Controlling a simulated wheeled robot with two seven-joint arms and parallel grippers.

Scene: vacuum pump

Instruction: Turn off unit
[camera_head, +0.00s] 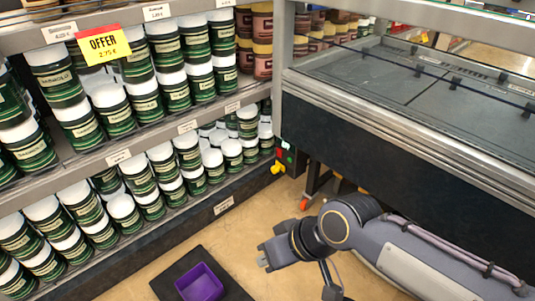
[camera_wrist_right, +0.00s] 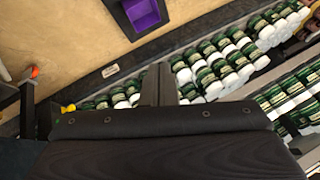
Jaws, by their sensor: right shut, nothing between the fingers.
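A small control box (camera_head: 285,155) with red and green parts sits on the end of the large dark counter unit (camera_head: 400,150), by the shelf corner. A yellow knob (camera_head: 278,167) sticks out low on it. A yellow part (camera_wrist_right: 70,107) also shows at the left in the right wrist view, partly cut off by my gripper body. My right gripper (camera_head: 264,257) is shut and empty, below and in front of the control box, apart from it. Its closed fingers (camera_wrist_right: 158,86) show in the right wrist view. My left gripper is not in view.
Shelves (camera_head: 170,125) of green jars with white lids stand at the left. A purple bin (camera_head: 201,284) sits on a dark mat (camera_head: 233,291) on the floor. An orange caster (camera_head: 304,204) is under the counter. Tan floor (camera_head: 245,220) is open between shelf and arm.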

